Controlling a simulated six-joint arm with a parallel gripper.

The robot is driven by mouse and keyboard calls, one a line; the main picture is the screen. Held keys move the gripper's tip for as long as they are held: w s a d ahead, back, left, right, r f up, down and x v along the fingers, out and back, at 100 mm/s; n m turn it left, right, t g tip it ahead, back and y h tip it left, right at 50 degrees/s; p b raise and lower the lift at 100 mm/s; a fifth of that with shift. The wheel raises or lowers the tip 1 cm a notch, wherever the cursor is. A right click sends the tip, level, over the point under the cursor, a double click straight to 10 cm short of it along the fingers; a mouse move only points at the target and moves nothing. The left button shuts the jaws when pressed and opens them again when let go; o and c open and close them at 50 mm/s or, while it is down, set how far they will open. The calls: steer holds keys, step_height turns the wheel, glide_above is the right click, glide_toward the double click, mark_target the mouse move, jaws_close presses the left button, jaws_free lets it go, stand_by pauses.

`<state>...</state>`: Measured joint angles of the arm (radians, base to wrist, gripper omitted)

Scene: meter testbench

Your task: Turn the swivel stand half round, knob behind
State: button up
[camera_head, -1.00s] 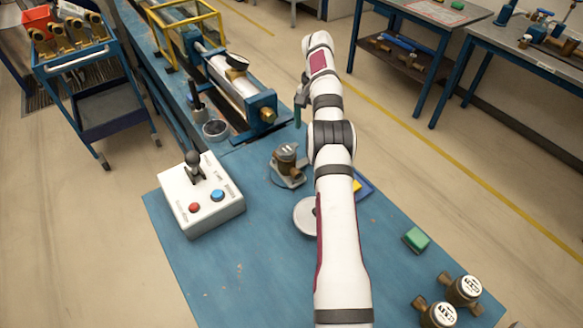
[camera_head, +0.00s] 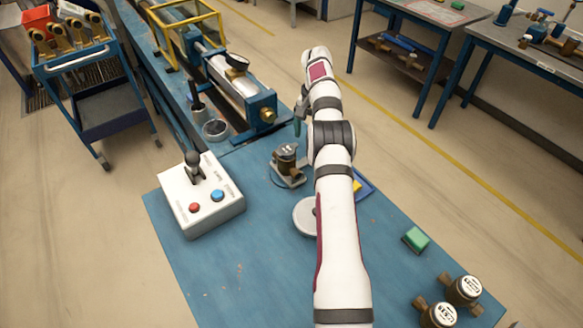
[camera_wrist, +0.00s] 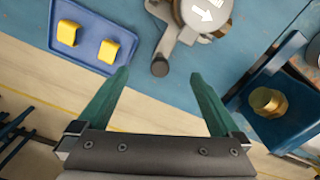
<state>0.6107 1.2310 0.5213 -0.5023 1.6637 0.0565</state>
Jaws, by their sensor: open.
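The swivel stand (camera_head: 290,178) is on the blue bench, left of my arm in the head view, carrying a brown meter body (camera_head: 286,158) with a grey top. In the wrist view, the meter's round face (camera_wrist: 205,12) with a white arrow is cut by the top edge. A grey arm of the stand reaches down to a dark round knob (camera_wrist: 160,67), on the side away from the head camera. My gripper (camera_wrist: 160,77) is open and empty, its green fingertips spread either side of the knob, with gaps visible. In the head view my gripper is mostly hidden behind my wrist.
A blue tray (camera_wrist: 90,12) with two yellow blocks lies beside the stand. The blue end block with a brass fitting (camera_wrist: 268,102) is opposite. A grey disc (camera_head: 304,216), a control box (camera_head: 201,197), a green block (camera_head: 416,239) and two meters (camera_head: 463,290) share the bench.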

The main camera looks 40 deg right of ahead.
steer(key=shift+f, duration=0.15)
steer(key=shift+f, duration=1)
steer(key=c, duration=0.4)
steer(key=o, duration=0.4)
steer(key=shift+r, duration=2.8)
